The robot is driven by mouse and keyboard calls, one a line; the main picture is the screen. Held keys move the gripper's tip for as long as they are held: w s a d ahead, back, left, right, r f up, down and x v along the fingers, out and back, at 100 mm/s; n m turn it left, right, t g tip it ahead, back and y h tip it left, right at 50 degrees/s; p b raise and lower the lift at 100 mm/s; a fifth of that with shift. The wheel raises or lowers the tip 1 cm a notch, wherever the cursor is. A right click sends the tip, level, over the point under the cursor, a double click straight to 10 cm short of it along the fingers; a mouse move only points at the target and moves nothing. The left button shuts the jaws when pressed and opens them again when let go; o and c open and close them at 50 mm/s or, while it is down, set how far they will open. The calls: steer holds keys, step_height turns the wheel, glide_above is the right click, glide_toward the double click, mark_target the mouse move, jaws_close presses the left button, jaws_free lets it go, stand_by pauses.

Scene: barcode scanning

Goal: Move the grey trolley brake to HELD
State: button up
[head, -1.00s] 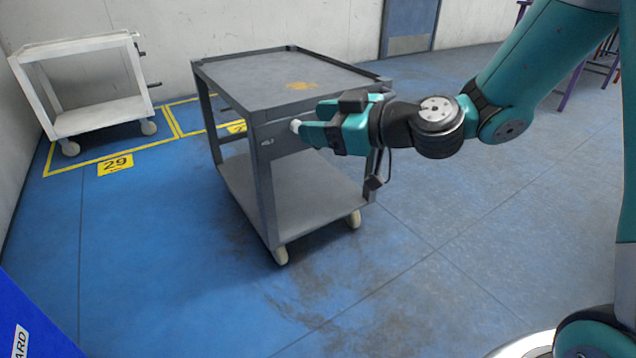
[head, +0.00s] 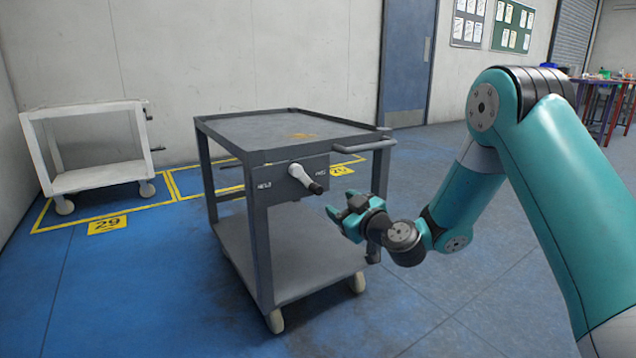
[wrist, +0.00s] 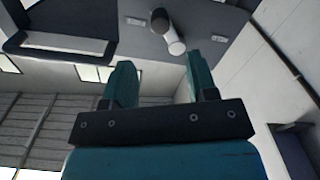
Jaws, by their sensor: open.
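The grey trolley (head: 285,158) stands ahead of me. On its front panel is the brake lever (head: 300,173), with a white pivot and a dark grip. The lever slants down and right from its pivot, its grip toward the right-hand label (head: 321,174), which seems to read FREE. The HELD label (head: 264,185) is on the left. My gripper (head: 342,204) is open and empty, below and right of the lever, apart from it. In the wrist view the lever (wrist: 168,31) shows beyond my gripper's open fingers (wrist: 160,68), with a label on each side.
A white trolley (head: 95,145) stands at the back left by the wall, near a yellow floor sign (head: 107,224) reading 29. The grey trolley has a side handle (head: 364,146) at its right end. The blue floor in front is clear.

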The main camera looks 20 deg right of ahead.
mark_target(320, 191)
steer(key=x, duration=1)
steer(key=shift+w+f, duration=0.1)
steer(key=shift+c, duration=0.3)
jaws_close()
